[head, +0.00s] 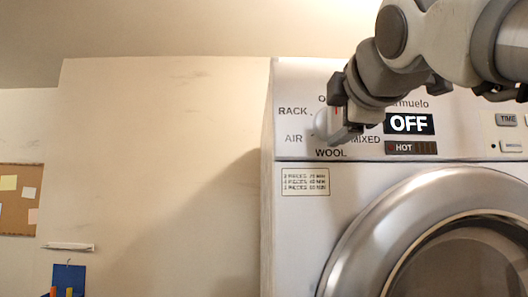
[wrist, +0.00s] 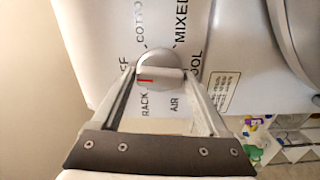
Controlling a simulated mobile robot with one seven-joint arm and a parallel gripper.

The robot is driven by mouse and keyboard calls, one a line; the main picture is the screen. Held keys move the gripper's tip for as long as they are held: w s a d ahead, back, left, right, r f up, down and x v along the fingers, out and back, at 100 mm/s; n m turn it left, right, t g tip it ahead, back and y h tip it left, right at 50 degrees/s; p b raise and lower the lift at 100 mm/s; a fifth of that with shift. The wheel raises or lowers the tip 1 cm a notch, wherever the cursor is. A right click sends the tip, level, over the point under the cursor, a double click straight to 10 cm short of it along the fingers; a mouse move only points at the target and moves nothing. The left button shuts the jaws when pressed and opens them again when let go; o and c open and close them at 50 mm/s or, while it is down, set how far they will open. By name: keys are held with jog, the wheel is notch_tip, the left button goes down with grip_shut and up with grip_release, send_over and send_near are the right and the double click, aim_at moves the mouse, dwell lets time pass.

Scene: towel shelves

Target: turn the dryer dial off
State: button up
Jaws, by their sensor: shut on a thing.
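The dryer (head: 300,240) stands at the right in the head view. Its round silver dial (head: 320,124) is on the upper left of the panel, partly hidden by my gripper (head: 338,118). In the wrist view the dial (wrist: 158,62) lies between the two fingertips of my gripper (wrist: 160,75), which is shut on its raised ridge. A red mark on the ridge is at its left end, on the side of the OFF and RACK labels. The display (head: 409,124) reads OFF. The OFF label is mostly hidden in the head view.
The round dryer door (head: 350,250) is below the panel, and buttons (head: 507,119) are at its right. A corkboard (head: 15,215) hangs on the far left wall.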

jog(key=shift+n, duration=0.5)
jog(key=o, duration=1.2)
jog(key=shift+o, duration=0.2)
jog(key=shift+s, duration=0.1)
jog(key=s+b, duration=0.2)
jog(key=s, duration=1.5)
jog(key=shift+s, duration=0.1)
